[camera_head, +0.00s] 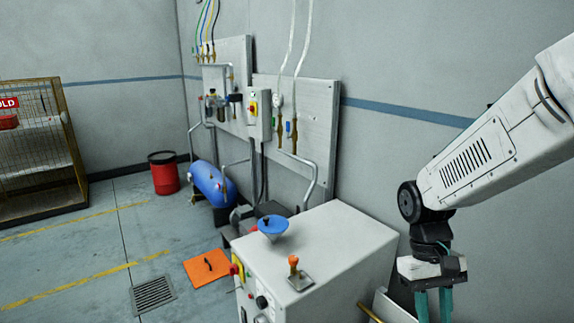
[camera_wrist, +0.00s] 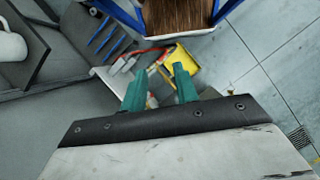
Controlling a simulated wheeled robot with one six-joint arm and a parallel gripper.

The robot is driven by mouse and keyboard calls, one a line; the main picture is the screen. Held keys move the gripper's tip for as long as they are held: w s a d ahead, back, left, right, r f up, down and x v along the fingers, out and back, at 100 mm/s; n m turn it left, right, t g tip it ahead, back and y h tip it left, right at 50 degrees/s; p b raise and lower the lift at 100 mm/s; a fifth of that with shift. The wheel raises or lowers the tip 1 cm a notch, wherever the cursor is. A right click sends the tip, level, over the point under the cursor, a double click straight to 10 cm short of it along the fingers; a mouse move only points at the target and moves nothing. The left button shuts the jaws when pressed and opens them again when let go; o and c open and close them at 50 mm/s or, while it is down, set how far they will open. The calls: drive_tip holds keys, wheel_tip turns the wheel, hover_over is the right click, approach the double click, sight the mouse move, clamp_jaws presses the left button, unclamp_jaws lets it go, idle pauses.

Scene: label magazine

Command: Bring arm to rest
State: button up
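My arm (camera_head: 490,150) reaches in from the right edge in the head view, bent at a black joint, with the wrist pointing down. My gripper (camera_head: 433,304) hangs at the lower right, to the right of the white cabinet, its fingertips cut off by the frame's bottom edge. In the wrist view, my gripper (camera_wrist: 160,78) shows two green fingers spread apart. Nothing is visibly held between them.
A white cabinet (camera_head: 340,235) bears a blue funnel (camera_head: 272,228) and an orange-knobbed lever (camera_head: 293,265). Beyond are a blue tank (camera_head: 210,183), red bin (camera_head: 163,175) and wire cage (camera_head: 40,150). The wrist view shows a yellow tray (camera_wrist: 188,56) below. Floor at left is mostly clear.

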drive_tip(key=s+r+m+t+y, duration=0.1)
drive_tip(key=s+r+t, duration=0.5)
drive_tip(key=s+r, duration=0.6)
drive_tip(key=shift+a+r, duration=0.2)
drive_tip(key=shift+r, duration=0.2)
idle(0.5)
